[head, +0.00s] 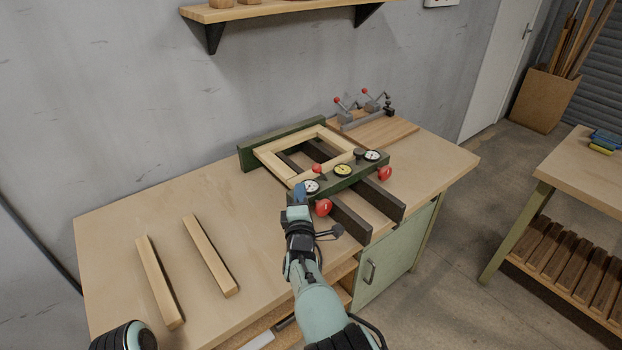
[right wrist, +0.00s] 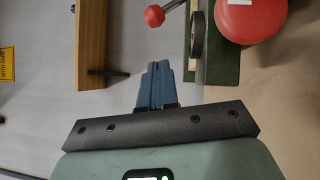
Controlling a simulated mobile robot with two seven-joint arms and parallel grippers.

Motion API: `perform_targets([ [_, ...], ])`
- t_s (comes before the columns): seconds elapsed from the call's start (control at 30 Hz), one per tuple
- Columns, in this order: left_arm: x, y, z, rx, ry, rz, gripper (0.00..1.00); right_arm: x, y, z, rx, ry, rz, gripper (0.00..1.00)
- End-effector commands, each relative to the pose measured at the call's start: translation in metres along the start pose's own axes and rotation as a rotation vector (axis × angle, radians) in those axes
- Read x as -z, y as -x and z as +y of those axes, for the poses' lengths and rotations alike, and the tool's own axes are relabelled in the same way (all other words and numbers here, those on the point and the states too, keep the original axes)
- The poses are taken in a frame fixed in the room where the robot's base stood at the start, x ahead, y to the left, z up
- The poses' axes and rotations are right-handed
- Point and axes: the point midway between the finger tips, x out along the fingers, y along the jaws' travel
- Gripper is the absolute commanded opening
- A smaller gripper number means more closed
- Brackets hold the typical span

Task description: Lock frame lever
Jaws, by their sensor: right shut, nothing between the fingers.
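The veneer press stands on the workbench, with a green front bar (head: 350,172) and a green back bar (head: 290,143). A pale wooden frame (head: 272,165) lies between the bars. A small red-balled lever (head: 317,168) stands at the left part of the front bar. In the right wrist view a red-balled lever (right wrist: 154,15) shows at the top, above and apart from the fingers. My right gripper (head: 300,190) is shut and empty, with blue fingers (right wrist: 157,75) close to the front bar's left end. My left gripper is out of view.
Two wooden strips (head: 210,255) lie at left. Toggle clamps (head: 363,108) stand behind at right. A shelf (head: 280,9) hangs on the wall.

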Motion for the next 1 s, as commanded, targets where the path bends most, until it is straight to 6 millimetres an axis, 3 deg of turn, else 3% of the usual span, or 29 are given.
perform_targets([
  [0.1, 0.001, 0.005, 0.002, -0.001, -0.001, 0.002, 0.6, -0.001, -0.019, 0.001, -0.001, 0.0, -0.002, 0.0],
  [0.33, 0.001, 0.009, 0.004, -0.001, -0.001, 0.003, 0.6, -0.024, -0.039, 0.0, 0.0, -0.001, -0.001, 0.0],
  [1.0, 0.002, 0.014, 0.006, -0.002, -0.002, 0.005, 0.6, -0.031, -0.045, 0.003, 0.014, -0.02, -0.001, 0.0],
])
